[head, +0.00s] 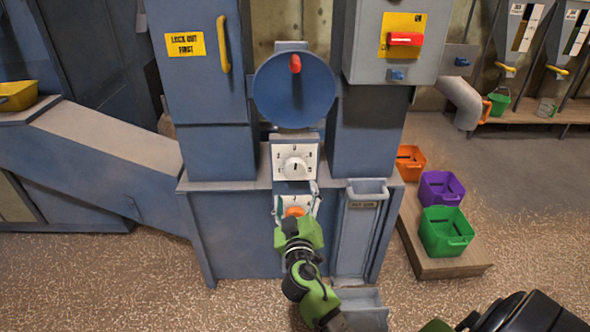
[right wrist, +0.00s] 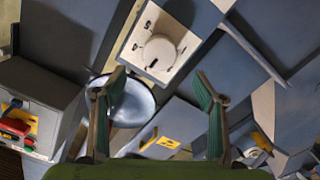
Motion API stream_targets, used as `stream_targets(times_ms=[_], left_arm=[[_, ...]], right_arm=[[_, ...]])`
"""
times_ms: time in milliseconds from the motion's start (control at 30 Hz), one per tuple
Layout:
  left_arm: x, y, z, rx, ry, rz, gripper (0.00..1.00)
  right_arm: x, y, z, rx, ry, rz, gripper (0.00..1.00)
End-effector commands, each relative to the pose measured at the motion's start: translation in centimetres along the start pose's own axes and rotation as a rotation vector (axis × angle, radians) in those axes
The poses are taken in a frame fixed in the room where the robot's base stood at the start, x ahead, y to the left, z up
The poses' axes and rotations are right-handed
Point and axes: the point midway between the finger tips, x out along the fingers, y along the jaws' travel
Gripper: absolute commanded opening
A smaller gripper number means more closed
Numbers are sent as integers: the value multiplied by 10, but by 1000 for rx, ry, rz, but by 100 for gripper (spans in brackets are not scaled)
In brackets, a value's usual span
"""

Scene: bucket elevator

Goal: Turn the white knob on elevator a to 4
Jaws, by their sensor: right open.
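The white knob (head: 295,167) sits on a white square dial plate (head: 279,152) with dark numerals, below the blue disc on the elevator front. The knob also shows in the right wrist view (right wrist: 160,52), with a dark mark near its edge; I cannot tell surely which numeral it points to. My right gripper (head: 297,196) is open, below the white knob and in front of a lower white plate with an orange knob (head: 294,211). In the right wrist view its two fingers (right wrist: 160,75) stand wide apart with nothing between them, and the white knob lies beyond their tips.
Above are a blue disc (head: 294,92) with a red handle and a grey box (head: 397,42) with a red switch. A narrow chute (head: 357,235) stands right of my arm. Orange, purple (head: 441,188) and green (head: 446,231) bins sit on a low platform. Open floor lies in front.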

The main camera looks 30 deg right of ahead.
Motion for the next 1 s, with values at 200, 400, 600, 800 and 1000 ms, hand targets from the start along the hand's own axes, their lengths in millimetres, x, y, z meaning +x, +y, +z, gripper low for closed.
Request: stream_targets(times_ms=[200,400,600,800,1000], left_arm=[[6,1,8,1,-7,1,33],[7,1,8,2,-6,1,33],[5,0,6,2,-6,1,33],[3,0,3,1,-3,0,33],[2,0,2,1,-1,0,33]], right_arm=[[47,2,-1,-2,0,4,64],[87,1,0,-1,-2,3,64],[111,1,1,-1,-2,1,64],[119,1,1,0,-3,1,64],[119,1,1,0,-3,1,64]])
